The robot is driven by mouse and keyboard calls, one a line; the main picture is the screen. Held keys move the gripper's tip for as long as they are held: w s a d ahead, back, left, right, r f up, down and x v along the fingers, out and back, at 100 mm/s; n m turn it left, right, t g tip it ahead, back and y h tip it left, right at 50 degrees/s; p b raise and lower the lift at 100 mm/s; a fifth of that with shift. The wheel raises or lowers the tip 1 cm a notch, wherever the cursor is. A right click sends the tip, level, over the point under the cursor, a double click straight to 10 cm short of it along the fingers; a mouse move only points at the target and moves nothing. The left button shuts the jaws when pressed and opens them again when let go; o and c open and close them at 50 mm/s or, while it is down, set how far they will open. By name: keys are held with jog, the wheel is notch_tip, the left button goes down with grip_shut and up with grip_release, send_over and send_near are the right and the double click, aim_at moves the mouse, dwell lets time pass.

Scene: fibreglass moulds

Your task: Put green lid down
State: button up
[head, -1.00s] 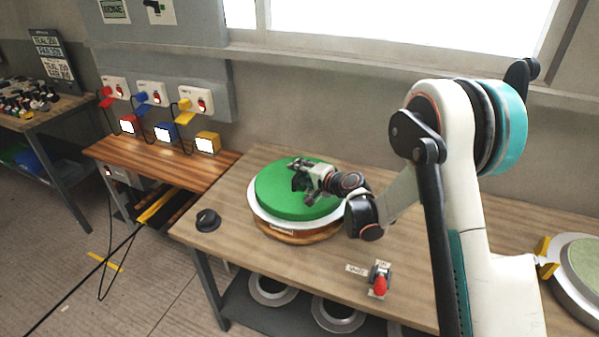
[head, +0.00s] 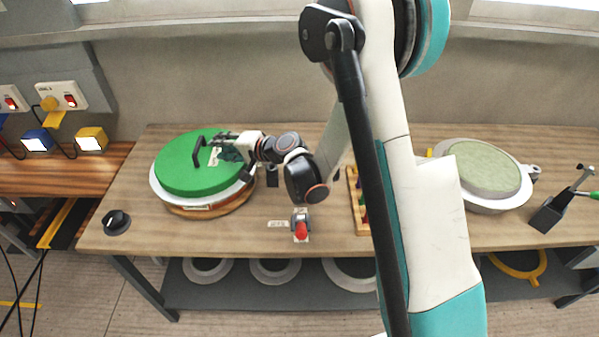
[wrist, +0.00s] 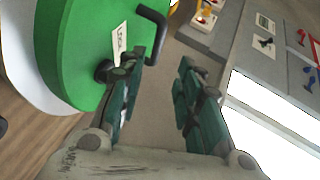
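The green lid (head: 180,172) is a round disc with a black bar handle (head: 197,152) and a small white label on top. It lies flat on a white-rimmed round mould (head: 165,200) with a wooden base, at the left of the workbench. My gripper (head: 217,148) is over the right part of the lid, beside the handle. In the wrist view, my gripper (wrist: 160,85) is open, with bare wall between its fingers. The green lid (wrist: 75,45) fills the upper left there.
A black knob (head: 117,221) sits at the bench's front left corner. A red-topped switch (head: 300,228) is near the front edge. A second round mould (head: 490,205) stands at the right, beside a clamp (head: 550,212). My arm hides part of the middle.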

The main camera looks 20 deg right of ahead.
jog(key=s+d+r+n+g+h, duration=0.2)
jog(key=s+d+r+n+h, duration=0.25)
jog(key=s+r, duration=0.85)
jog(key=s+d+n+h, duration=0.1)
jog(key=s+d, duration=0.2)
jog(key=s, duration=0.4)
jog(key=s+d+n+g+h, duration=0.1)
jog(key=s+d+h, duration=0.1)
jog(key=s+d, duration=0.2)
jog(key=s+d+n+h, duration=0.1)
jog(key=s+d, duration=0.3)
jog(key=s, duration=0.7)
jog(key=shift+f+g+h, duration=0.15)
jog(key=shift+g+h, duration=0.25)
jog(key=shift+h, duration=0.05)
